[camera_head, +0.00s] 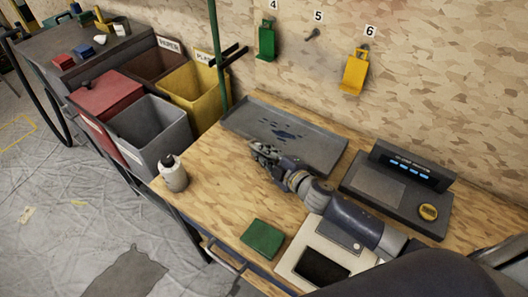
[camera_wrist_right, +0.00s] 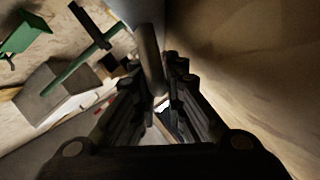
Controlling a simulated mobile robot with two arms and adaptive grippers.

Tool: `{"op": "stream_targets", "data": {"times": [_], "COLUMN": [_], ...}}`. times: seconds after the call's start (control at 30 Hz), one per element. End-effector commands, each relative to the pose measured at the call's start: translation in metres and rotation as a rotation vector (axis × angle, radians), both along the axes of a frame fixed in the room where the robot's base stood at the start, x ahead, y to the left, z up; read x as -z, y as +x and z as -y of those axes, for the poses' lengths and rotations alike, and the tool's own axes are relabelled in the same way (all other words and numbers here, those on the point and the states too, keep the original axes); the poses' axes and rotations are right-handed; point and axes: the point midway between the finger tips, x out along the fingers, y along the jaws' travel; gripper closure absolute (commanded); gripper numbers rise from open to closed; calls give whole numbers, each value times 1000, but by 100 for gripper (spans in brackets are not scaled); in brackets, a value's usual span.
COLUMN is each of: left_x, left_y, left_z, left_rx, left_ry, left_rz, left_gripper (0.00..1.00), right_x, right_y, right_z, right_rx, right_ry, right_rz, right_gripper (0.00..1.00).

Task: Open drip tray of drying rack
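The drip tray (camera_head: 318,152) is a shallow dark grey tray on the wooden table, with dark wet-looking patches in it. The drying rack's green post (camera_head: 213,50) with black pegs (camera_head: 232,55) rises at its left end. It also shows in the right wrist view (camera_wrist_right: 72,70). My right gripper (camera_head: 256,150) is at the tray's front edge, left of its middle. In the right wrist view its fingers (camera_wrist_right: 153,90) stand apart, with a brownish bar (camera_wrist_right: 150,58) between or beyond them. I cannot tell whether they touch it. My left gripper is not in view.
A pale bottle (camera_head: 173,175) stands at the table's left edge, a green pad (camera_head: 263,239) near the front. A dark device with a display (camera_head: 402,178) stands right of the tray. Grey (camera_head: 150,122) and yellow bins (camera_head: 197,92) are at left. Green (camera_head: 266,42) and yellow (camera_head: 354,72) items hang on the wall.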

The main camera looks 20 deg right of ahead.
Motion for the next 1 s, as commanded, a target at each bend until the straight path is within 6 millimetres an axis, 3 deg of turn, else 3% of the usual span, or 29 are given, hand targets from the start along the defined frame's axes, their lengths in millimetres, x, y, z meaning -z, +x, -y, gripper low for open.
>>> {"op": "stream_targets", "data": {"times": [0.17,0.4,0.6,0.97,1.0], "left_x": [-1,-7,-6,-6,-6], "left_y": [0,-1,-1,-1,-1], "left_z": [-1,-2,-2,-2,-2], "left_rx": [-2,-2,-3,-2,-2], "left_ry": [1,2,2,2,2], "left_rz": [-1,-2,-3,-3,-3], "left_gripper": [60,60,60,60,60], "right_x": [1,2,2,1,1], "right_y": [-5,-42,-63,-66,-66], "right_z": [-7,-54,-80,-83,-83], "right_rx": [-2,-2,0,1,2], "right_ry": [4,10,3,-2,-2], "right_rz": [-3,-7,-4,-1,-1], "right_gripper": [100,100,100,100,84]}}
